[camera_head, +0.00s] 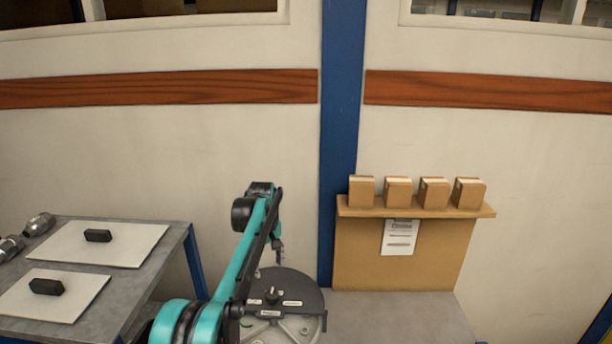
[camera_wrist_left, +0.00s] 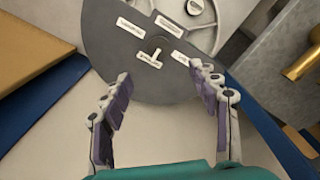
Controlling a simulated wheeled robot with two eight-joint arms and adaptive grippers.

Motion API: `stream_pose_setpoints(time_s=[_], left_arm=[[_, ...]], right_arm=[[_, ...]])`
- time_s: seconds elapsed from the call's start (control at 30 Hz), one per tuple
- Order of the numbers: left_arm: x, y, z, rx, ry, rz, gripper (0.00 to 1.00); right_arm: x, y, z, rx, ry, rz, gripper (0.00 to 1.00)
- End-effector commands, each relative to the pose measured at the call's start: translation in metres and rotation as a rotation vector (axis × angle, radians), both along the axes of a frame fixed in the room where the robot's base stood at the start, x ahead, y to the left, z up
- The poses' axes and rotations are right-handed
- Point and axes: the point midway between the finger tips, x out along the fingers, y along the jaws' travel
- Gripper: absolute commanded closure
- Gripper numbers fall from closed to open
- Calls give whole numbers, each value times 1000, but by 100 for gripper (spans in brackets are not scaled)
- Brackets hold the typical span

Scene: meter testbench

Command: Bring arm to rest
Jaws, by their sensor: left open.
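My left arm (camera_head: 240,255) is teal and black and rises from the bottom of the head view, bent at its top near the blue post. My left gripper (camera_head: 279,250) hangs below the arm's upper end, small and partly hidden by it. In the left wrist view the gripper (camera_wrist_left: 160,70) is open, its two purple-padded fingers spread apart with nothing between them. A dark grey round plate with white labels and a small knob (camera_wrist_left: 110,60) lies beyond the fingertips. My right gripper is in neither view.
The round plate (camera_head: 310,299) is partly hidden by my arm. At left, a grey table (camera_head: 172,240) holds white panels with black handles (camera_head: 98,236) and metal parts (camera_head: 40,224). At right, several small boxes (camera_head: 398,192) stand on a wooden shelf (camera_head: 400,210). A blue post (camera_head: 340,120) stands behind.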

Motion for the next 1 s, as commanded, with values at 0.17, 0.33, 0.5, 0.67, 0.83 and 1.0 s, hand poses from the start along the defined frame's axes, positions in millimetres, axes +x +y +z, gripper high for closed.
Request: stream_pose_setpoints(time_s=[0.17, 0.33, 0.5, 0.67, 0.83, 1.0], left_arm=[[-42, 6, 23, 4, -84, -103, 39], [-98, 12, 37, 21, -180, -225, 39], [-165, 17, 33, 51, -275, -346, 39], [-230, 21, 10, 92, -361, -456, 39], [-298, 25, -34, 146, -450, -571, 39], [-350, 27, -83, 201, -520, -665, 39]], right_arm=[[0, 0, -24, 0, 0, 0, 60], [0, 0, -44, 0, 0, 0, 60], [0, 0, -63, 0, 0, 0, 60], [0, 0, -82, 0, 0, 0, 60], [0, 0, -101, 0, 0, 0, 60], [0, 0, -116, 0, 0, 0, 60]])
